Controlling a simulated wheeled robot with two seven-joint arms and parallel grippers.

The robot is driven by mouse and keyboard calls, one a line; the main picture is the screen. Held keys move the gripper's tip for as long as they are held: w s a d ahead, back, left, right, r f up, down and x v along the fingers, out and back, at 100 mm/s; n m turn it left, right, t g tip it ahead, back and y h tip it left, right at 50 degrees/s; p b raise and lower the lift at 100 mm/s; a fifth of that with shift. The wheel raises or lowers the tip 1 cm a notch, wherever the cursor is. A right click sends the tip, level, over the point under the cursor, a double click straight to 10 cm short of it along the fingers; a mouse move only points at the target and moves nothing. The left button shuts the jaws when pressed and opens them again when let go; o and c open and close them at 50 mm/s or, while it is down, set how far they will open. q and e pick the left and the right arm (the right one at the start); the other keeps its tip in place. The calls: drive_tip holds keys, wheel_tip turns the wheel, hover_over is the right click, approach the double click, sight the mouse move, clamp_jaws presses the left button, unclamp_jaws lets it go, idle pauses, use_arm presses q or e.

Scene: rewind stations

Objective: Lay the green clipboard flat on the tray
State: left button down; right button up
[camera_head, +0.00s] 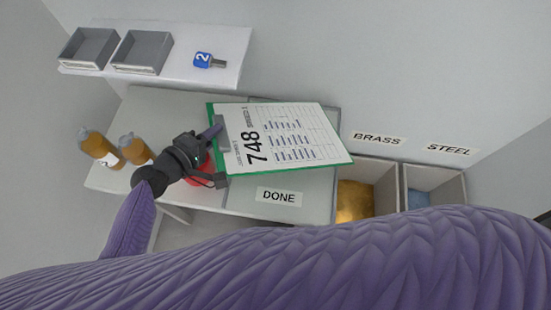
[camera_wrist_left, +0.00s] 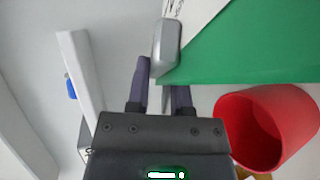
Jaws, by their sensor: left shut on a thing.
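The green clipboard (camera_head: 290,138) carries a white sheet marked 748 and a grey metal clip at its left end. My left gripper (camera_head: 213,133) is shut on that clip end, with one purple finger showing over it. In the left wrist view, the fingers (camera_wrist_left: 162,88) sit by the clip, and the clipboard (camera_wrist_left: 265,55) stretches away to the right. The clipboard is over the grey tray (camera_head: 241,200) labelled DONE and hides much of it. I cannot tell how large the gap between them is. My right gripper is not in view.
A red cup (camera_wrist_left: 246,125) stands close by the left gripper, partly hidden in the head view. Two brown bottles (camera_head: 99,147) stand at the left. Brass and steel bins (camera_head: 402,190) are at the right. A shelf (camera_head: 185,72) holds two grey boxes and a blue tag.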

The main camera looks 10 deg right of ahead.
use_arm(q)
wheel_tip(320, 180, down, 3)
drive_tip(key=shift+f+b, duration=0.15)
drive_tip(key=shift+b, duration=0.9)
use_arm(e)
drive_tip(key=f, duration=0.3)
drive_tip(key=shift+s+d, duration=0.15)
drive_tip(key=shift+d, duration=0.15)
use_arm(q)
drive_tip(key=c, duration=0.8)
unclamp_jaws()
drive_tip(key=shift+o, duration=0.6)
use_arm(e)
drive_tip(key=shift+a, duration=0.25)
use_arm(q)
drive_tip(key=shift+r, duration=0.2)
drive_tip(key=p+v, duration=0.2)
drive_tip(key=v, duration=0.6)
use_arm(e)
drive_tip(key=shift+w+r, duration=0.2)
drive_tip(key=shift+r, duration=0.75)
